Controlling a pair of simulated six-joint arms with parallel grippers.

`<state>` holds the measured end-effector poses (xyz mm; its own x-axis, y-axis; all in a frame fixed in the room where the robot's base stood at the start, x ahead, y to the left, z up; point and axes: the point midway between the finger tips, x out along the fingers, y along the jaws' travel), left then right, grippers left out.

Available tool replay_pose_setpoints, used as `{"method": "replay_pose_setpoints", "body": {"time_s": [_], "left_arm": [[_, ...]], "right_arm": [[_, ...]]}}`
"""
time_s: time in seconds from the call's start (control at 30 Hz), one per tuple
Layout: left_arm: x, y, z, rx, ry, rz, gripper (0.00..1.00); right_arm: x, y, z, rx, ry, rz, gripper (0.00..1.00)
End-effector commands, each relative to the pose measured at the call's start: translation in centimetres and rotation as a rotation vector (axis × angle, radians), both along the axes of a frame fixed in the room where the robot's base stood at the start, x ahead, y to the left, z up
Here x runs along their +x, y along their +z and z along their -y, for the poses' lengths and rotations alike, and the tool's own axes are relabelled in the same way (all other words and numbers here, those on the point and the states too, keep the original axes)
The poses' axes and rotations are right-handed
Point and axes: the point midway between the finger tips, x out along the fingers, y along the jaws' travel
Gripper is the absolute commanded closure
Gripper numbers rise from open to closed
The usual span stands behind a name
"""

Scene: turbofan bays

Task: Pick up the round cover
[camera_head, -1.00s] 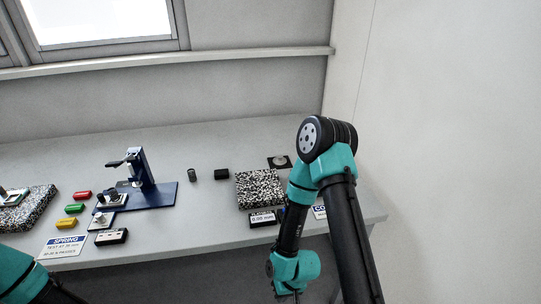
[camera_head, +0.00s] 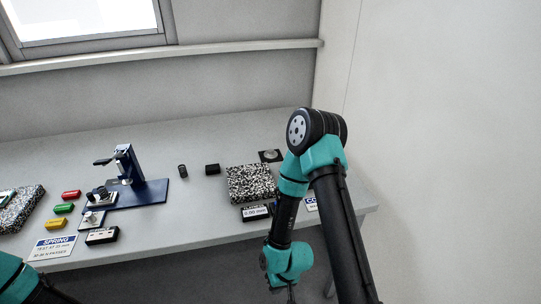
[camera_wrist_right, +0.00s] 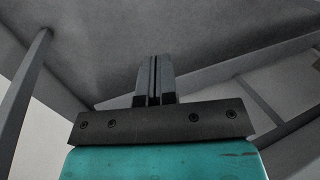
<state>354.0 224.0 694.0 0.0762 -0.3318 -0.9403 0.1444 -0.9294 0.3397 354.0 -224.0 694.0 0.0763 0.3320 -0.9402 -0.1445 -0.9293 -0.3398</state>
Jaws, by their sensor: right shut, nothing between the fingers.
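A small round grey disc (camera_head: 271,155), which looks like the round cover, lies on a dark square pad at the back right of the bench in the head view. My right arm stands in front of the bench. Its gripper (camera_head: 291,294) hangs low, below the bench's front edge and far from the disc. In the right wrist view my right gripper (camera_wrist_right: 153,80) has its two fingers together with nothing between them. Of my left arm only a part shows at the lower left; its gripper is out of frame.
A speckled block (camera_head: 250,183) and a 0.00 mm display (camera_head: 256,212) stand in front of the disc. A blue press stand (camera_head: 140,185), coloured blocks and a SPRING sign (camera_head: 52,247) are at the left. My right arm partly covers another sign (camera_head: 311,204). A wall bounds the right.

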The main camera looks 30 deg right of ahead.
Motion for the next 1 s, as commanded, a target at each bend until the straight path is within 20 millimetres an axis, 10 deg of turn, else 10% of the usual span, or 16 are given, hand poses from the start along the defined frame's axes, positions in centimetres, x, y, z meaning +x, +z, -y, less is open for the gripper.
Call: {"method": "replay_pose_setpoints", "body": {"time_s": [0.13, 1.0], "left_arm": [[0.0, 0.0, 0.0, 0.0, 0.0, 0.0, 0.57], [0.0, 0.0, 0.0, 0.0, 0.0, 0.0, 0.57]], "right_arm": [[0.0, 0.0, 0.0, 0.0, 0.0, 0.0, 1.0], [0.0, 0.0, 0.0, 0.0, 0.0, 0.0, 0.17]]}}
